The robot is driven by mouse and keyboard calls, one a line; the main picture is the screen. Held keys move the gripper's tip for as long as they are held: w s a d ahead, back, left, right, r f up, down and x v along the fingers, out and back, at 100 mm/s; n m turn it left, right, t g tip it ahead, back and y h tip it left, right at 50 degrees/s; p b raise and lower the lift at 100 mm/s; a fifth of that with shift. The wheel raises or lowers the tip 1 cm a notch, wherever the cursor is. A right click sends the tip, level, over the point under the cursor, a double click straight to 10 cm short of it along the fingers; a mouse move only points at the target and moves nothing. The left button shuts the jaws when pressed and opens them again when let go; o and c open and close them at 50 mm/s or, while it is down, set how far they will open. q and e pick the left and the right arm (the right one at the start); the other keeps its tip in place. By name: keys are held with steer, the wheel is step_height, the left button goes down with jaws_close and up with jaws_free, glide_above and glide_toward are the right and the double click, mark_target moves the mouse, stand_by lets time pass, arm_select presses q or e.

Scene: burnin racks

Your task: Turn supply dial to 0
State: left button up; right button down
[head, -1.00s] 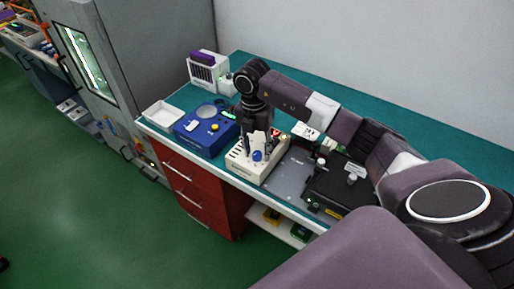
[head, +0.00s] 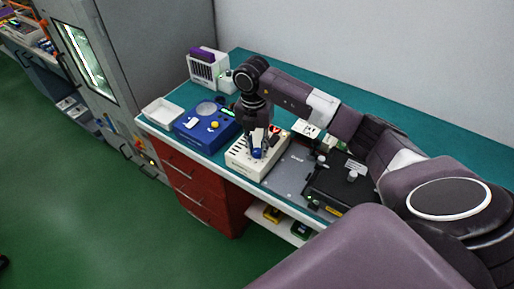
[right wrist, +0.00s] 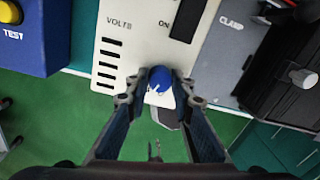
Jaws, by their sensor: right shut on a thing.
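The supply (head: 238,162) is a cream box with dark slots on the bench. Its blue dial (head: 257,154) sits near the front edge. In the right wrist view the supply (right wrist: 140,40) shows the words VOLTS and ON, and the round blue dial (right wrist: 160,76) with a white mark is between my fingertips. My right gripper (head: 257,147) points down over the supply and is shut on the dial, one finger on each side; it also fills the right wrist view (right wrist: 157,92). The dial's scale cannot be read. My left gripper is out of view.
A blue test unit (head: 205,130) with a yellow button stands left of the supply, and a white tray (head: 160,112) beyond it. A grey plate with a black clamp device (head: 338,182) lies to the right. A white vented box (head: 208,70) stands behind.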

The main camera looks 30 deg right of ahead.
steer(key=n+b, duration=0.4)
steer(key=n, duration=0.2)
steer(key=shift+f, duration=0.15)
steer(key=n+b, duration=0.4)
steer(key=n, duration=0.2)
steer(key=shift+n+t+b, duration=0.3)
steer(key=shift+n, duration=0.1)
steer(key=n+b, duration=0.2)
steer(key=n, duration=0.1)
steer(key=shift+n, duration=0.3)
steer(key=n+b, duration=0.1)
steer(key=n, duration=0.2)
steer(key=shift+n+b, duration=0.3)
steer(key=shift+b, duration=0.05)
steer(key=n+b, duration=0.1)
steer(key=n, duration=0.2)
steer(key=shift+s+n, duration=0.1)
steer(key=shift+n, duration=0.2)
steer(key=shift+n+b, duration=0.6)
steer(key=shift+n, duration=0.6)
steer(key=shift+r, duration=0.2)
steer(key=shift+n, duration=0.3)
steer(key=c, duration=1.7)
jaws_free()
